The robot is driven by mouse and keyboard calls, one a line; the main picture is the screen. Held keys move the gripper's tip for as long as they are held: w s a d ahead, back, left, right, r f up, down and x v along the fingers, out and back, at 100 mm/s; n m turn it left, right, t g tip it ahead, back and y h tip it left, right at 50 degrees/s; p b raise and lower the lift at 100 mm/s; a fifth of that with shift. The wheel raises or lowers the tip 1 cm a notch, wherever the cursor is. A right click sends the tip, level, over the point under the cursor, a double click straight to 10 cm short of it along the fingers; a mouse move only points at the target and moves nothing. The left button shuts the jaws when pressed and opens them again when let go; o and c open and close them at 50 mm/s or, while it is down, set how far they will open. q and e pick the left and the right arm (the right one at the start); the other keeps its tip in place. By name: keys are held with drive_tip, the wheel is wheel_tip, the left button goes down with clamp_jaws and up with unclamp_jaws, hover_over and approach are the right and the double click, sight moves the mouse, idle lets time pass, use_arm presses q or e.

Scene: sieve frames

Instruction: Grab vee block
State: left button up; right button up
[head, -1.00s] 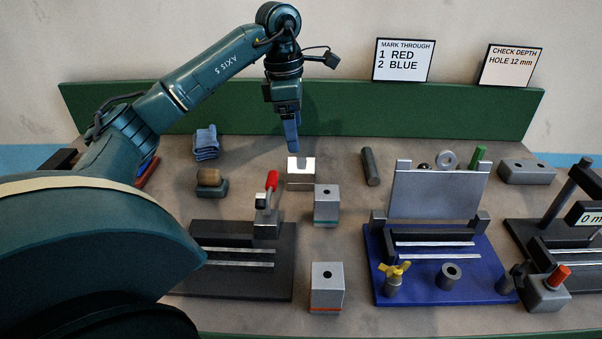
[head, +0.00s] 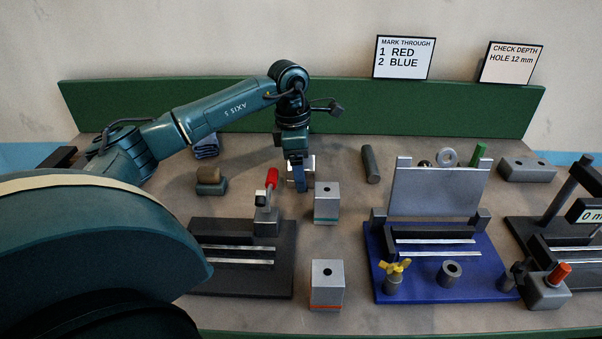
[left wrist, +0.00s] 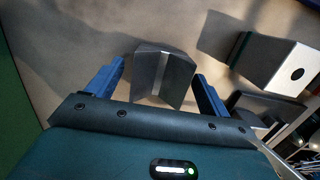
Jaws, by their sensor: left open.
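The vee block (head: 312,164) is a bright metal block with a notch, standing on the bench behind the red-handled clamp. In the head view my left gripper (head: 299,186) hides most of it. In the left wrist view the vee block (left wrist: 164,76) lies between the two blue fingers of my left gripper (left wrist: 160,76), with its groove facing the camera. The fingers are open, one on each side, and a gap shows beside the block. My right gripper is in neither view.
A grey block with a green stripe (head: 326,204) stands close to the right of the vee block, and shows in the left wrist view (left wrist: 263,59). The red-handled clamp (head: 268,215) stands in front. A grey cylinder (head: 371,165) lies further right. The green back panel (head: 400,110) is behind.

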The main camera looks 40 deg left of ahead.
use_arm(q)
drive_tip(key=shift+c, duration=0.4)
drive_tip(key=c, duration=1.7)
drive_tip(key=shift+w+r, duration=0.1)
drive_tip(key=shift+r, duration=0.05)
clamp_jaws()
